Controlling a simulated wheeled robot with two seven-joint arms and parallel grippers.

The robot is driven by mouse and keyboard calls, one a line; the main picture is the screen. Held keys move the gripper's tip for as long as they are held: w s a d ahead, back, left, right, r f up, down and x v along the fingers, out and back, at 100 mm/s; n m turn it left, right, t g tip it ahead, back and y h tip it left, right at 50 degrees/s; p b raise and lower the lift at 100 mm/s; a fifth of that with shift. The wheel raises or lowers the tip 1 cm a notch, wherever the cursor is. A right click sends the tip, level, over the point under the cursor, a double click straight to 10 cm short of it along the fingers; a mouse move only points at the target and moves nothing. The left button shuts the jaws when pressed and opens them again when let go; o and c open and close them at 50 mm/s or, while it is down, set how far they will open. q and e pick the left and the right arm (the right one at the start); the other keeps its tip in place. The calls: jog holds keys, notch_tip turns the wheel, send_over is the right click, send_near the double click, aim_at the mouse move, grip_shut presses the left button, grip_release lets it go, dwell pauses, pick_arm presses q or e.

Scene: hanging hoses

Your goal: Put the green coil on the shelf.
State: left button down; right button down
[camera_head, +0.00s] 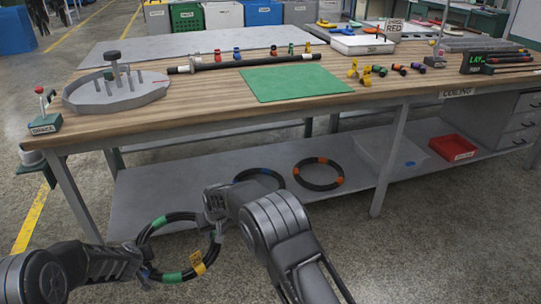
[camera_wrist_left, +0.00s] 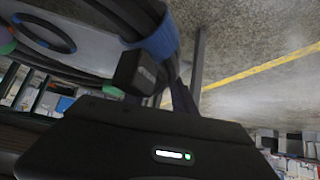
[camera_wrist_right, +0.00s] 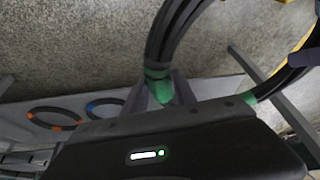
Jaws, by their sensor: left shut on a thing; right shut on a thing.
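The green coil is a black hose ring with green tape bands (camera_head: 158,223) and a yellow tag (camera_head: 197,262). It is held in the air in front of the lower shelf (camera_head: 150,185), at the left in the head view. My left gripper (camera_head: 146,271) is shut on its lower left side. My right gripper (camera_head: 216,226) is shut on its right side. The right wrist view shows the hose with a green band (camera_wrist_right: 157,75) at the fingers. In the left wrist view the hose has a blue band (camera_wrist_left: 160,40) near the fingers.
A blue-banded coil (camera_head: 239,178) and an orange-banded coil (camera_head: 318,187) lie on the shelf. A clear bin and a red bin (camera_head: 452,147) stand farther right. The shelf's left part looks free. Table legs (camera_head: 389,165) stand along the front; the wooden tabletop (camera_head: 215,100) is above.

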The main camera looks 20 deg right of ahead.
notch_tip(320, 180, down, 20)
jog(key=s+b, duration=0.2)
jog(key=b, duration=1.6)
jog(key=shift+r, duration=0.15)
jog(key=shift+w, duration=0.1)
